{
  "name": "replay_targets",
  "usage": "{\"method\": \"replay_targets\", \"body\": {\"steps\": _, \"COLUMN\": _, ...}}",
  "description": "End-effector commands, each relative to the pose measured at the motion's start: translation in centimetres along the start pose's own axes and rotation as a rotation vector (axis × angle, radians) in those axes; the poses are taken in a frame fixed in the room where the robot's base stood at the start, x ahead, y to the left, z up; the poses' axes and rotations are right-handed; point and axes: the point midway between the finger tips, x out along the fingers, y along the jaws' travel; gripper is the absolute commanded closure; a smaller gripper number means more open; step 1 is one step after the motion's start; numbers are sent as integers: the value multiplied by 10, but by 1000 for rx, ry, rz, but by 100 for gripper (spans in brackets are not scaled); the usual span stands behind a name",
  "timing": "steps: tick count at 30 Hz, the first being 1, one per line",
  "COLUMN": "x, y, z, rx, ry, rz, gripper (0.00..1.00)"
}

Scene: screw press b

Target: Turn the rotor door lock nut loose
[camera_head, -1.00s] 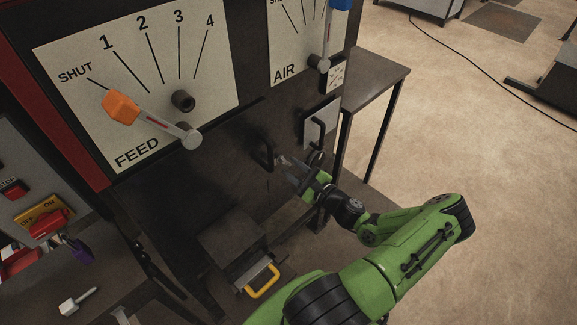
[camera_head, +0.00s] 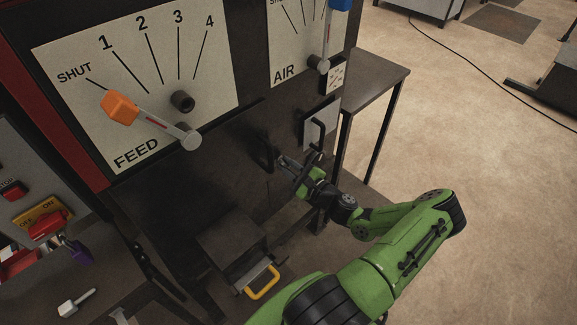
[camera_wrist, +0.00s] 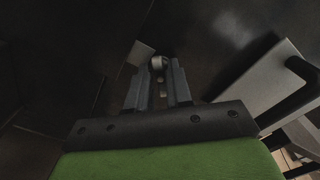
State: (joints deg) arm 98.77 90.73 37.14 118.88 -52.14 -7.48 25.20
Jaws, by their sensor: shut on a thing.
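The rotor door lock nut shows in the wrist view as a small round metal piece (camera_wrist: 159,62) between the tips of my gripper (camera_wrist: 158,82). The two grey fingers stand on either side of it and are shut on it. In the head view my gripper (camera_head: 286,163) is at the dark front of the press, just right of a black bar handle (camera_head: 266,158). The nut is mostly hidden by the fingers there, and its turn angle cannot be told.
A light plate with a black handle (camera_head: 317,133) is just above and right of my gripper. A yellow-handled drawer (camera_head: 262,282) is below left. The orange-tipped feed lever (camera_head: 150,117) is above left. A side table (camera_head: 375,75) stands at the right; open floor lies beyond.

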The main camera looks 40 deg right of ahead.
Motion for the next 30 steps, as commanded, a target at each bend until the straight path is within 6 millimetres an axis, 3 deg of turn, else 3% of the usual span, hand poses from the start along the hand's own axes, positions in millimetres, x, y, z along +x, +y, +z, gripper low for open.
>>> {"method": "replay_targets", "body": {"steps": 8, "x": 0, "y": 1, "z": 0, "rx": -141, "ry": -1, "rz": 2, "gripper": 100}}
{"method": "replay_targets", "body": {"steps": 30, "x": 0, "y": 4, "z": -3, "rx": -831, "ry": -1, "rz": 2, "gripper": 100}}
